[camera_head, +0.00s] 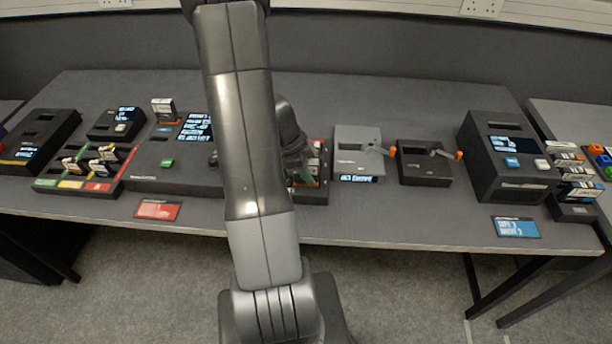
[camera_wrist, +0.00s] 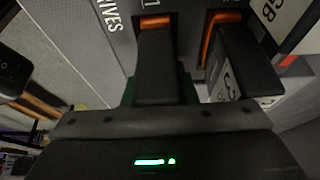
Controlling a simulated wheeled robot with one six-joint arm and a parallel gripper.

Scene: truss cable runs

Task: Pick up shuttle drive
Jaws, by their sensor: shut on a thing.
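My gripper shows in the wrist view (camera_wrist: 200,45), its two dark fingers reaching up from the bottom. It is shut on a drive, which I take to be the shuttle drive. A pale label with dark lettering (camera_wrist: 226,86) shows beside the right finger; most of the held drive is hidden. In the head view my arm crosses the middle of the table and covers most of the grip. My gripper is down at a dark drive rack (camera_head: 310,197) with red and green parts, right of the arm. I cannot tell whether the drive is clear of the rack.
A grey box (camera_head: 352,140) and a black box (camera_head: 424,178), each with an orange-tipped lever, stand close to the right. A larger black unit (camera_head: 487,190) is farther right. A colour-marked drive tray (camera_head: 110,187) lies left.

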